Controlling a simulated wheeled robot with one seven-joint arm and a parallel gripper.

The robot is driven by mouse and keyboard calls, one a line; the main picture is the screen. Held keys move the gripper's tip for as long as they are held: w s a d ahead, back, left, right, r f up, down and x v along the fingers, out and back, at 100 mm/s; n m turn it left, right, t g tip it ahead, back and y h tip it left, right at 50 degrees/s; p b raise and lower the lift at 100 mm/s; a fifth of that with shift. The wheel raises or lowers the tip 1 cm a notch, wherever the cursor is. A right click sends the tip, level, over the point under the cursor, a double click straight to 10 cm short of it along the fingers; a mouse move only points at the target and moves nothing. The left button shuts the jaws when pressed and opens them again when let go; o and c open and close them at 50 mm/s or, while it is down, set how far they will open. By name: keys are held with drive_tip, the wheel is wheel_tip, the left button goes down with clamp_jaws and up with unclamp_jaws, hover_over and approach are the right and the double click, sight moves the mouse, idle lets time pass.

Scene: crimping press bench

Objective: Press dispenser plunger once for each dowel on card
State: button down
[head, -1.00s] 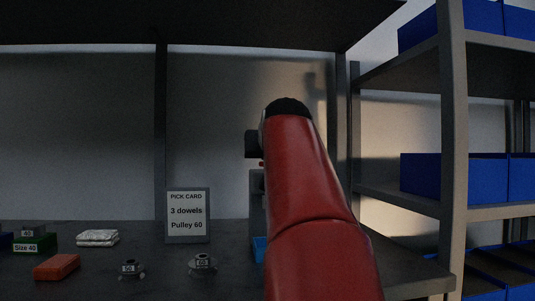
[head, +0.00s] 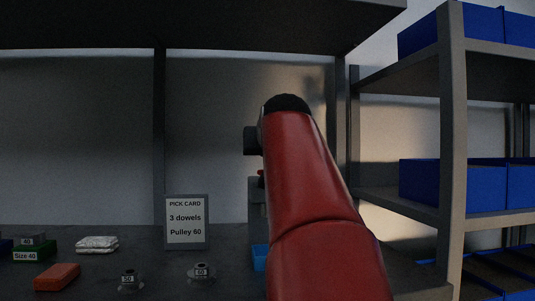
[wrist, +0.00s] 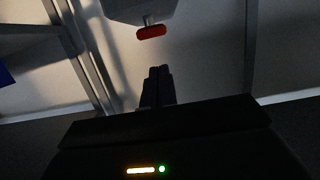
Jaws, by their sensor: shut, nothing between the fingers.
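The pick card (head: 186,222) stands upright on the bench and reads "3 dowels" and "Pulley 60". The grey dispenser (head: 256,206) is mostly hidden behind my red arm in the head view. A sliver of its red plunger shows beside the arm (head: 261,173). In the wrist view the red plunger (wrist: 151,32) sits on a short stem on the grey dispenser body (wrist: 140,10). My gripper (wrist: 159,71) is shut and empty, with its fingertips apart from the plunger in the picture. In the head view the gripper is hidden by the arm.
A blue tray (head: 260,257) is partly visible by the dispenser. Pulleys marked 50 (head: 129,281) and 60 (head: 201,273), an orange block (head: 57,276), a folded cloth (head: 97,244) and a green "Size 40" box (head: 36,251) lie left. Shelves with blue bins (head: 434,185) stand right.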

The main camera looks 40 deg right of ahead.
drive_tip(key=v, duration=0.9)
drive_tip(key=shift+s+b, duration=0.2)
drive_tip(key=shift+b, duration=0.1)
drive_tip(key=shift+a+r, duration=0.15)
